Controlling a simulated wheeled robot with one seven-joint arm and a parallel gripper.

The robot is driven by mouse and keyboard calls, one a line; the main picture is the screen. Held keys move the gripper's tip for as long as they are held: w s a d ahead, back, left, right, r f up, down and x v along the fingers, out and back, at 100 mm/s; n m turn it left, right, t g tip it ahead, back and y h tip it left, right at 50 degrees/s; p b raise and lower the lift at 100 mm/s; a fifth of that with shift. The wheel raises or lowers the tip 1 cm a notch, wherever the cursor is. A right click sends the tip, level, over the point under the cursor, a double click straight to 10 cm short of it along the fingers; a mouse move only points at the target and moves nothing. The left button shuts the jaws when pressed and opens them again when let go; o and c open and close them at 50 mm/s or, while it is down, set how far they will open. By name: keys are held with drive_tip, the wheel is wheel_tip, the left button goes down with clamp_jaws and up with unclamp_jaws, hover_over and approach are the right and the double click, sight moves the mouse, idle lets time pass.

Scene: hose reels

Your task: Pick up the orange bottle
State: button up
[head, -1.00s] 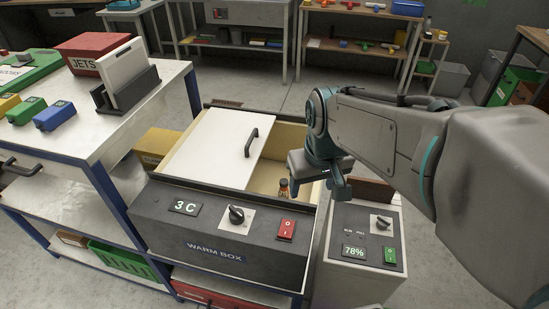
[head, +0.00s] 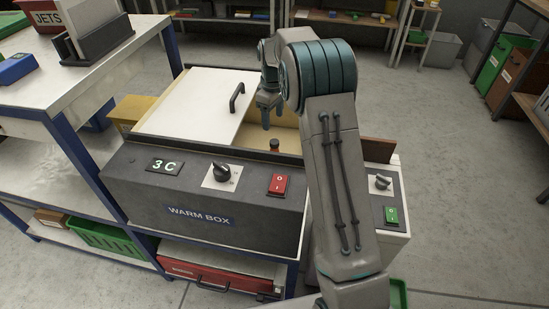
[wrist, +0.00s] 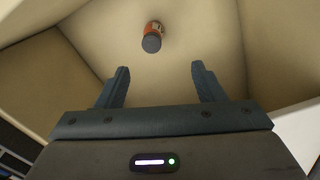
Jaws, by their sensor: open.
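The orange bottle (wrist: 155,30) with a dark cap is inside the warm box, beyond my open fingertips in the wrist view and roughly midway between them. In the head view only its dark top (head: 274,144) shows above the front panel; the rest is hidden. My gripper (wrist: 160,72) is open and empty, pointing into the box. In the head view my gripper (head: 266,122) is over the opening, behind the bottle and slightly left of it. The warm box (head: 140,190) has its white lid (head: 190,100) slid left, leaving the right part open.
The lid's dark handle (head: 237,97) stands close to the left of my gripper. The box's front panel carries a dial (head: 221,172) and a red switch (head: 279,184). A smaller control unit (head: 392,205) stands to the right, partly behind my arm.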

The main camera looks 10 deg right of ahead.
sight(275, 148)
drive_tip(key=f, duration=0.3)
drive_tip(key=f+b, duration=0.1)
drive_tip(key=f, duration=0.2)
drive_tip(key=w+f, duration=0.1)
drive_tip(key=f, duration=0.3)
drive_tip(key=shift+w+d+f+b, duration=0.1)
drive_tip(key=shift+d+f+b, duration=0.1)
drive_tip(key=shift+f, duration=0.75)
drive_tip(key=shift+d+f+b, duration=0.1)
drive_tip(key=shift+f+b, duration=0.15)
drive_tip(key=shift+f, duration=0.65)
drive_tip(key=shift+w+d+f+b, duration=0.1)
drive_tip(key=shift+d+f+b, duration=0.1)
drive_tip(key=shift+f, duration=0.75)
drive_tip(key=c, duration=1.1)
